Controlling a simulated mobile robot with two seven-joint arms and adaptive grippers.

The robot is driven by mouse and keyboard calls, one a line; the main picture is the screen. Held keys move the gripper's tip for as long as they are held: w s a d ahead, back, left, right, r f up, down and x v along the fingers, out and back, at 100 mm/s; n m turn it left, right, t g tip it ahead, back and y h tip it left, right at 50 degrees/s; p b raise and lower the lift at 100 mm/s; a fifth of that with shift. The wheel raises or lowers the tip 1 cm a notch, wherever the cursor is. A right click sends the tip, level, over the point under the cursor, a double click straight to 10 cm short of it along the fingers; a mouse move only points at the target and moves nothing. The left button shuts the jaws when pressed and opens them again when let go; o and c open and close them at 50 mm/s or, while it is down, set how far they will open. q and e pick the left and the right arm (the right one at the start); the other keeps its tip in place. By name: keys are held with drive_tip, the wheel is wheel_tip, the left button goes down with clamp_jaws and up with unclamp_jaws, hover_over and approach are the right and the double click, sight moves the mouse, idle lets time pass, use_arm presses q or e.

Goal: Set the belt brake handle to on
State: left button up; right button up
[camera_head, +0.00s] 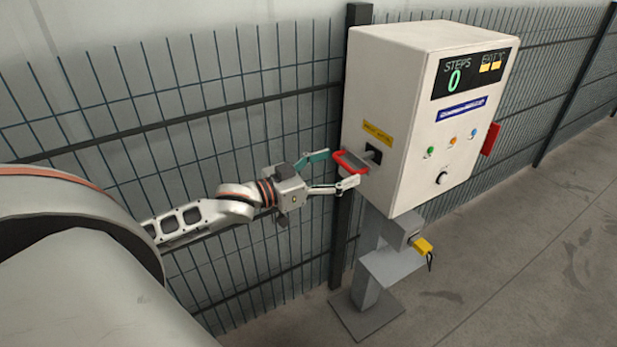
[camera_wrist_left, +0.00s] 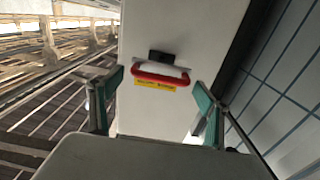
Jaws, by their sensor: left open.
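The belt brake handle is a red loop-shaped grip (camera_head: 348,163) on the left side of a white control box (camera_head: 400,125), at a dark slot under a yellow label. My left gripper (camera_head: 336,170) is open, with its fingertips close to the handle on either side. In the left wrist view the red handle (camera_wrist_left: 160,76) lies ahead, between and beyond the two green-sided fingers (camera_wrist_left: 160,100). I cannot tell whether a finger touches it. The right gripper is not in view.
A grey pedestal with a shelf (camera_head: 395,267) stands below. A wire fence (camera_head: 240,100) runs behind.

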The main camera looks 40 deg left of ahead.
use_arm(q)
drive_tip(key=v, duration=1)
drive_tip(key=shift+f, duration=0.15)
idle(0.4)
drive_tip(key=s+d+f+n+g+y, duration=0.1)
drive_tip(key=s+f+y, duration=0.15)
drive_tip(key=f, duration=0.75)
drive_tip(key=s+d+f+g+y, duration=0.1)
drive_tip(key=s+d+f, duration=0.15)
drive_tip(key=f, duration=0.75)
drive_tip(key=s+d+f+g, duration=0.2)
drive_tip(key=s+d+f, duration=0.2)
drive_tip(key=d+f, duration=0.2)
drive_tip(key=s+d+f+m+g, duration=0.1)
drive_tip(key=s+d+f, duration=0.4)
drive_tip(key=d+f, duration=0.2)
drive_tip(key=shift+s+d+f+g, duration=0.15)
drive_tip(key=shift+d+f+g, duration=0.25)
drive_tip(key=shift+d, duration=0.25)
